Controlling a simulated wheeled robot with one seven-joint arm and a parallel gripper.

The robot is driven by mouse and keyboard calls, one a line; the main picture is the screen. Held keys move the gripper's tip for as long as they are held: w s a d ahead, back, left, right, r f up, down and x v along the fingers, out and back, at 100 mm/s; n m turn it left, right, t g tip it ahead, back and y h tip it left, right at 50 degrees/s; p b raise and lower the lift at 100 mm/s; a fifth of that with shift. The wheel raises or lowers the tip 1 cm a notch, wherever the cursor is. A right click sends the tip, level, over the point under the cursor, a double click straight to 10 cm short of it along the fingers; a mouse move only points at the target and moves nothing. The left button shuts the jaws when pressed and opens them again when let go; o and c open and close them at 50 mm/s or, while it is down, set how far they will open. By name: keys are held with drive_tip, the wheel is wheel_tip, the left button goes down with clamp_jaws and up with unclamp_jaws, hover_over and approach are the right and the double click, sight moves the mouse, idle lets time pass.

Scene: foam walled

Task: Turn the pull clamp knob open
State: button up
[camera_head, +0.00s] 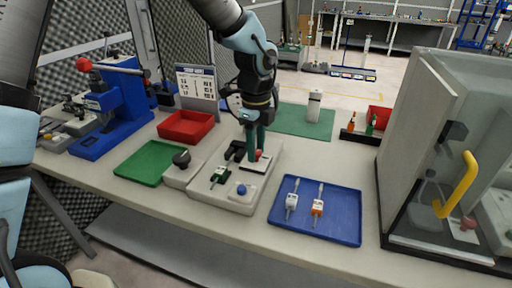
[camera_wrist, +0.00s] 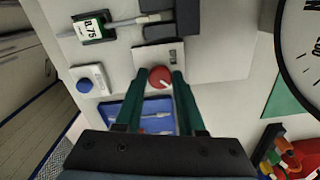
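The pull clamp knob is a round red knob (camera_wrist: 160,77) with a light mark, on a white panel of the grey test fixture (camera_wrist: 225,60). In the head view the red knob (camera_head: 259,154) shows beside my fingertips. My gripper (camera_wrist: 160,75) has two dark green fingers, one on each side of the knob, with their tips apart. Whether they touch the knob is hard to tell. In the head view my gripper (camera_head: 255,155) points down at the right back of the fixture (camera_head: 235,203).

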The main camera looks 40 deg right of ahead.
clamp_jaws()
drive_tip(key=shift+n, duration=0.3)
drive_tip(key=n, duration=0.3)
drive_tip(key=shift+n, duration=0.3)
drive_tip(key=n+b, duration=0.1)
drive_tip(key=n, duration=0.3)
drive_tip(key=shift+n, duration=0.3)
drive_tip(key=n, duration=0.4)
drive_tip(key=shift+b, duration=0.4)
drive_tip(key=shift+n, duration=2.5)
drive_tip(key=shift+b, duration=0.3)
drive_tip(key=o, duration=0.5)
unclamp_jaws()
